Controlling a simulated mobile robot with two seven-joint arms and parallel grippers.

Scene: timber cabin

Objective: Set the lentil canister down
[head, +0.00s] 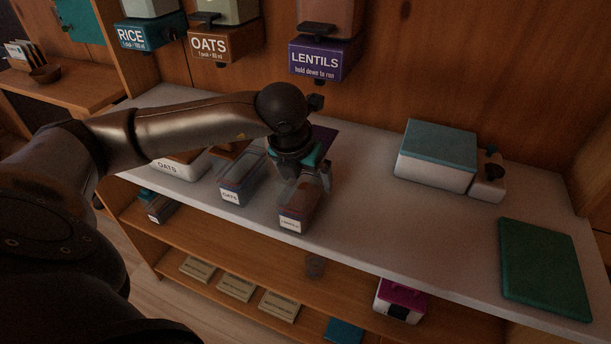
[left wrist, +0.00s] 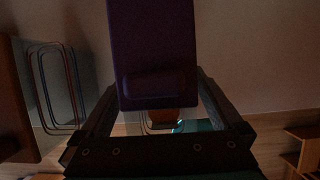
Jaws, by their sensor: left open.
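The lentil canister (head: 297,212), a clear narrow box with reddish-brown contents and a white label, stands upright on the grey counter (head: 390,217) near its front edge. My left gripper (head: 308,182) is open at the canister's back end, its fingers pointing down. The arm hides part of that end, so I cannot tell whether a finger touches it. In the left wrist view the open jaws (left wrist: 160,130) frame a small orange-brown patch, partly hidden by a dark purple block (left wrist: 152,55). My right gripper is out of view.
The oats canister (head: 237,186) stands close left of the lentil one. Purple lentils (head: 318,63), oats (head: 218,46) and rice (head: 146,35) dispensers hang on the wall. A teal-lidded box (head: 437,155) and green board (head: 544,266) lie right; the counter between is clear.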

